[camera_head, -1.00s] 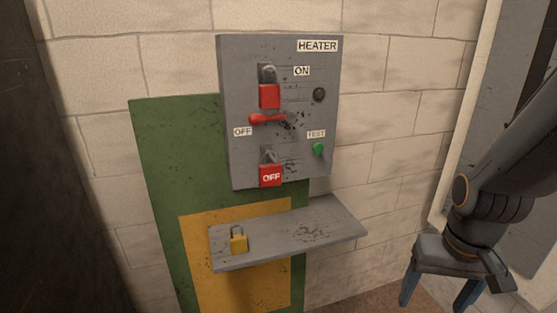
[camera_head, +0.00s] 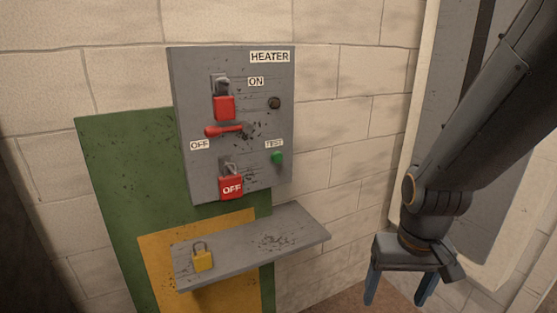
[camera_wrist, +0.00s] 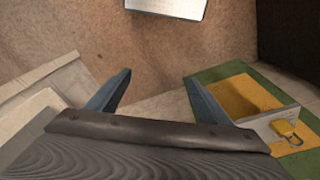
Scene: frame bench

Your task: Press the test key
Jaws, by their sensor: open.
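The green test key (camera_head: 277,157) sits under the TEST label at the lower right of the grey HEATER panel (camera_head: 265,110). My gripper (camera_head: 398,288) is open and empty, with blue fingers pointing down. It hangs to the right of the panel and lower than the key, well apart from it. In the wrist view my gripper (camera_wrist: 155,95) shows its two fingers spread over the floor. The key is not in the wrist view.
A grey shelf (camera_head: 300,232) with a yellow padlock (camera_head: 203,258) juts out below.

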